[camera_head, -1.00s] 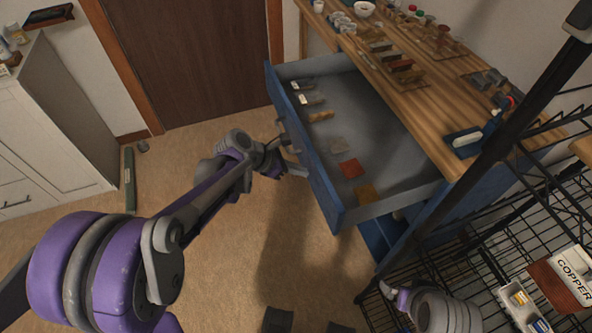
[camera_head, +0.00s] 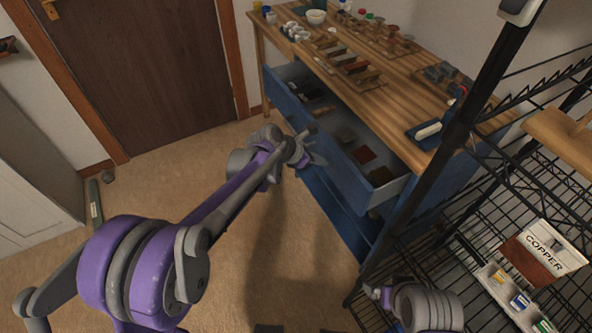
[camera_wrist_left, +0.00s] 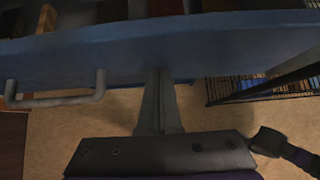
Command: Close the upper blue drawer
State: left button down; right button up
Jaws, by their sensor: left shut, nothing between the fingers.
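The upper blue drawer (camera_head: 345,160) is partly open under the wooden worktop, with several small coloured samples in its grey inside. My left gripper (camera_head: 318,160) is shut and empty, with its fingertips at the outer face of the drawer front. In the left wrist view the shut fingers (camera_wrist_left: 160,100) point at the blue drawer front (camera_wrist_left: 200,50) and appear to touch it. A grey bar handle (camera_wrist_left: 58,101) is on the front, left of the fingers. Part of my right arm shows at the bottom right; its fingers are not clear.
The wooden worktop (camera_head: 395,100) carries bowls, jars and sample blocks. A black wire rack (camera_head: 455,200) with a box marked COPPER (camera_head: 540,254) stands at the right, close to the drawer's near end. A brown door (camera_head: 150,75) is behind.

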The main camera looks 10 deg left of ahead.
pick_arm(q)
jog(key=w+d, duration=0.2)
jog(key=d, duration=0.2)
jog(key=w+d, duration=0.5)
jog(key=d, duration=0.2)
jog(key=shift+w+d, duration=0.3)
jog(key=shift+w, duration=0.1)
jog(key=shift+w+d, duration=0.25)
jog(key=shift+d, duration=0.05)
jog(key=shift+r, duration=0.1)
pick_arm(e)
jog(key=shift+s+r, duration=0.1)
jog(key=shift+r, duration=0.15)
pick_arm(q)
jog(key=shift+d, duration=0.1)
pick_arm(e)
jog(key=shift+a, duration=0.1)
